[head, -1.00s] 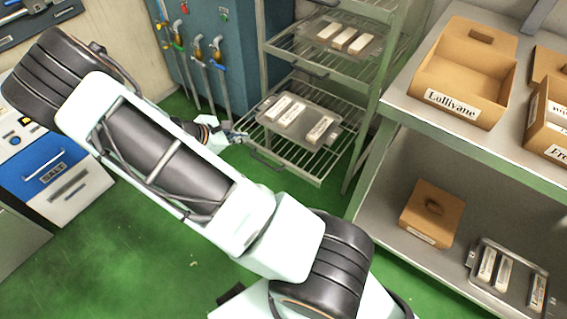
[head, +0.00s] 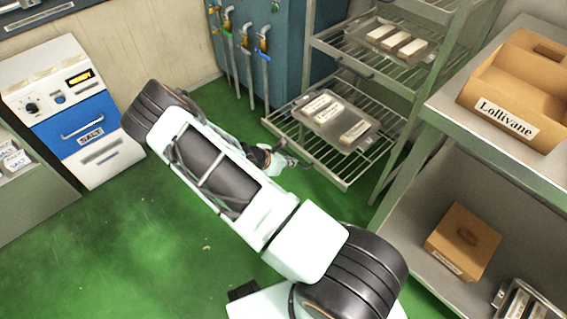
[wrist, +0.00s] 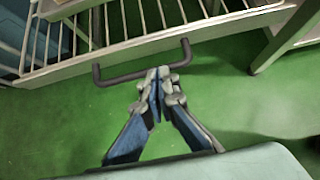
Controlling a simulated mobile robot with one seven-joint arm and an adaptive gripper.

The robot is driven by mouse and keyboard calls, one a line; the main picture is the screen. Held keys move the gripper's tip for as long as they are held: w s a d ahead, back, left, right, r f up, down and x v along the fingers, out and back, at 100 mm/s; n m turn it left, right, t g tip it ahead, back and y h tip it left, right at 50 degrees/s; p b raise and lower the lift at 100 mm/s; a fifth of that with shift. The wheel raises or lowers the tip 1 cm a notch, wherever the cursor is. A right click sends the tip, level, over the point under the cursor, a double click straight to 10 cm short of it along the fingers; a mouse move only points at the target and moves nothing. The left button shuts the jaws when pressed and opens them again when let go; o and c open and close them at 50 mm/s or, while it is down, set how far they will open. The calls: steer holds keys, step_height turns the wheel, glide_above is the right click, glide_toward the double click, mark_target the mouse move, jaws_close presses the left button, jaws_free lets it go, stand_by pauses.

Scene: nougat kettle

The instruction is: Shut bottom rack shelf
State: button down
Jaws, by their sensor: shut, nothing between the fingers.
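The bottom rack shelf (head: 372,170) is a wire-grid shelf pulled out from the metal rack. A metal tray (head: 338,118) with several labelled white bars lies on it. In the wrist view, the shelf front (wrist: 215,28) crosses the top, with a dark bar handle (wrist: 122,77) sticking out from it. My gripper (wrist: 157,78) is shut and empty, its fingertips at the middle of the handle; I cannot tell whether they touch it. In the head view, my gripper (head: 289,162) is small and partly hidden by my arm, close to the shelf's front edge.
A higher rack shelf (head: 350,45) holds another tray of bars. A metal table (head: 450,115) with cardboard boxes stands at the right. A white and blue salt machine (head: 75,115) stands at the left. Green floor is clear around my arm.

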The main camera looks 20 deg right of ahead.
mark_target(305, 156)
steer(key=shift+w+d, duration=0.25)
steer(key=shift+d, duration=0.4)
steer(key=shift+w+d, duration=0.2)
steer(key=shift+d, duration=0.45)
steer(key=shift+w+d, duration=0.25)
steer(key=shift+d, duration=0.4)
